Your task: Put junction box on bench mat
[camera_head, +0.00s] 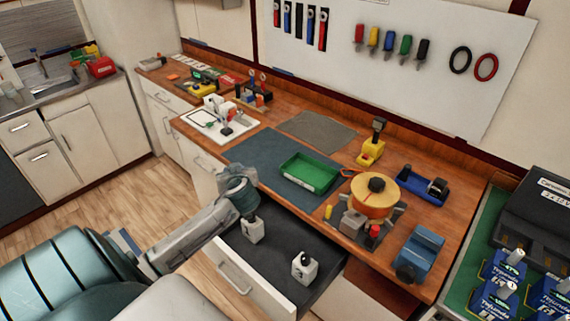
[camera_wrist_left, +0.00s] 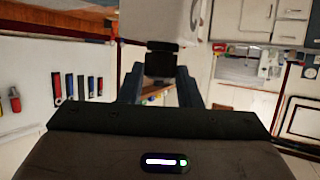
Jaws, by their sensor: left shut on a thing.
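My left gripper (camera_head: 250,212) reaches over the open drawer and is shut on the black top of a white box (camera_head: 256,232), which I take to be the junction box. In the left wrist view the fingers (camera_wrist_left: 158,78) close on the black part, with the white body (camera_wrist_left: 158,20) beyond it. The box looks upright; whether it touches the drawer floor I cannot tell. A dark blue-grey bench mat (camera_head: 251,150) lies on the wooden bench behind the drawer. My right gripper is in neither view.
A similar white box (camera_head: 304,267) stands in the drawer (camera_head: 275,240). A green tray (camera_head: 308,174) sits on the mat's right part; the mat's left part is bare. An orange reel (camera_head: 375,196), a blue vise-like tool (camera_head: 420,250) and a white tray (camera_head: 205,122) occupy the bench.

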